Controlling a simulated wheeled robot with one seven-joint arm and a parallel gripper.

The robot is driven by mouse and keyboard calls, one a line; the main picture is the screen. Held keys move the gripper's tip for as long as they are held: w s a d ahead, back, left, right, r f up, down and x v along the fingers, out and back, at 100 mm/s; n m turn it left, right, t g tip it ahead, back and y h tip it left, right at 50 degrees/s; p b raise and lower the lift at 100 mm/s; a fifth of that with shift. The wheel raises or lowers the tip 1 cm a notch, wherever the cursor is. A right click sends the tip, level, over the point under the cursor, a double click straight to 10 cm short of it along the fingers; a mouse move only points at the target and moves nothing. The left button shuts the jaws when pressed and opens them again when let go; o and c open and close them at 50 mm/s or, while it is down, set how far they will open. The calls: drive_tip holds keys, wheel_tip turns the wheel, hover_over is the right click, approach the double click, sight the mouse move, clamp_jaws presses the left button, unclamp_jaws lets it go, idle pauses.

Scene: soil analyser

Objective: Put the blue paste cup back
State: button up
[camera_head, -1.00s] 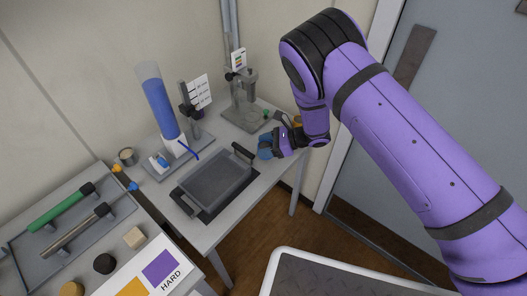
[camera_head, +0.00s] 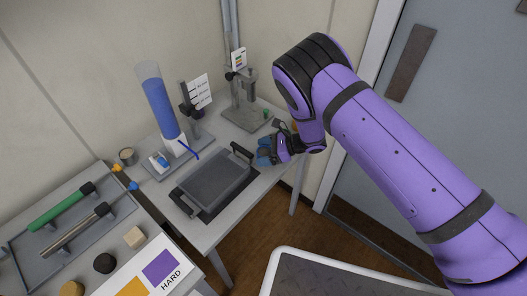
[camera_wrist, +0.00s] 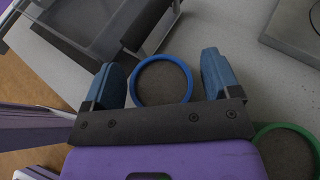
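The blue paste cup shows in the wrist view as a round blue rim (camera_wrist: 162,104) with grey inside. My gripper (camera_wrist: 165,80) has its two blue fingers on either side of this rim. The left finger is very close to the rim, and a narrow gap shows at the right finger, so the gripper looks open around the cup. In the head view my gripper (camera_head: 268,154) is low over the right end of the bench. The cup cannot be told apart from the blue fingers there.
A green ring (camera_wrist: 287,134) is close to the right finger. A grey tray with handles (camera_head: 216,180) stands left of my gripper. Behind are a stand with a metal base (camera_head: 243,118) and a tall blue-filled cylinder (camera_head: 159,105). The bench's right edge is near.

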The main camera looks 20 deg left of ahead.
drive_tip(key=shift+r, duration=0.1)
drive_tip(key=shift+w+d+r, duration=0.1)
drive_tip(key=shift+d+r, duration=0.05)
drive_tip(key=shift+d, duration=0.1)
drive_tip(key=v, duration=1.1)
drive_tip(key=shift+d, duration=0.2)
drive_tip(key=shift+r, duration=0.15)
